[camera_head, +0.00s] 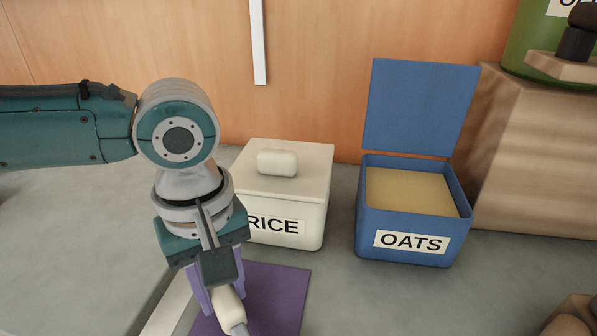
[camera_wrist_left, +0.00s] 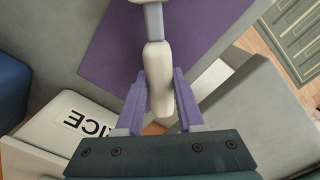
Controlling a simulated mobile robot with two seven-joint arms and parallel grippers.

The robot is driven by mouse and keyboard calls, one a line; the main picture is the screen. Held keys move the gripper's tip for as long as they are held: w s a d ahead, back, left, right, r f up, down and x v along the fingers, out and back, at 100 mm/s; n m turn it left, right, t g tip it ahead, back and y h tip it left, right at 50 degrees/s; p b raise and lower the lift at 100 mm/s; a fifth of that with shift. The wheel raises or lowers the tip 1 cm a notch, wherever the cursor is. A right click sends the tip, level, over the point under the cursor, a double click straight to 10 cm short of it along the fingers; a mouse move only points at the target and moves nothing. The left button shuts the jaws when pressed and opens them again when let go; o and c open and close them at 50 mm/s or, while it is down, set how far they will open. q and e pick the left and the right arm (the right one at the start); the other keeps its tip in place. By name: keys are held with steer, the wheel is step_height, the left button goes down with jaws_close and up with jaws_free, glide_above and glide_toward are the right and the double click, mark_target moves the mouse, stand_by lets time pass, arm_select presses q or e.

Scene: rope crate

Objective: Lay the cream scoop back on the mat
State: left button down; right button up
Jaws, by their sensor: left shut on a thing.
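My left gripper (camera_head: 217,292) points down over the purple mat (camera_head: 270,300), with its lilac fingers shut on the cream handle of the scoop (camera_head: 228,303). In the left wrist view the fingers (camera_wrist_left: 161,92) stand on either side of the cream handle (camera_wrist_left: 158,65). A grey-blue neck runs from the handle towards a cream end cut off at the top edge. In that view the neck lies across the purple mat (camera_wrist_left: 108,50). I cannot tell whether the scoop touches the mat. The head view cuts off the scoop's far end. My right gripper is not in view.
The lidded cream RICE box (camera_head: 315,190) stands just behind the mat. The blue OATS box (camera_head: 365,215) stands to its right, lid up, with pale grain inside. A wooden block (camera_head: 530,150) is at the right. Grey counter is clear right of the mat.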

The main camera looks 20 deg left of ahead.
arm_select(q)
steer(key=shift+f, duration=0.45)
steer(key=shift+c, duration=2.2)
jaws_free()
step_height(320, 180, up, 10)
steer(key=p, duration=0.2)
steer(key=shift+p, duration=0.4)
